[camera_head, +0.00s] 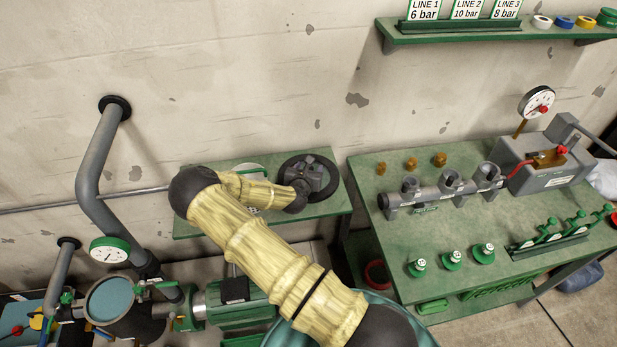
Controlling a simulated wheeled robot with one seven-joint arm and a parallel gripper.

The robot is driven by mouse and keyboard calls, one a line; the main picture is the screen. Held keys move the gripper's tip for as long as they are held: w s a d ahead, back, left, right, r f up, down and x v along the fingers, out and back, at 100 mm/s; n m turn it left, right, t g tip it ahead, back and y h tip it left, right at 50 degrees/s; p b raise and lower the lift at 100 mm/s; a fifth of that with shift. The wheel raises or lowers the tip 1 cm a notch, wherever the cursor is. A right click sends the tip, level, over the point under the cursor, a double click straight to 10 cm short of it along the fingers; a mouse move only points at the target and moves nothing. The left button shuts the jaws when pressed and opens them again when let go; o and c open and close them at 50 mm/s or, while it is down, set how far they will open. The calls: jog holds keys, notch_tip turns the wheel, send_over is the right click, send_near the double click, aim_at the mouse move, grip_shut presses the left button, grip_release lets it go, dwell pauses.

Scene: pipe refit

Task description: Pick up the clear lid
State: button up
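My arm reaches from the bottom of the head view to a narrow green shelf (215,223) by the wall. My dark gripper (313,178) is over a round, black-rimmed piece (333,183) at the shelf's right end. The gripper covers its middle, so I cannot tell whether it is the clear lid or whether they touch. The fingers blend into the dark shapes there, so their opening is unclear. A pale disc (252,169) lies left of it, mostly hidden by my arm. A round pot with a blue-teal top (110,299) stands at lower left; I cannot tell whether that is a lid.
A green bench (400,240) at right carries a grey manifold (440,193), a grey pump box with a gauge (537,102) and several green fittings. Grey pipes (97,160) run along the left wall. A wall shelf (480,35) holds line cards.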

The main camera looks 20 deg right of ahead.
jog(key=shift+c, duration=0.3)
grip_shut()
jog(key=shift+r, duration=0.15)
notch_tip(320, 180, up, 10)
jog(key=shift+f+b, duration=0.1)
jog(key=shift+b, duration=0.5)
jog(key=shift+f, duration=0.1)
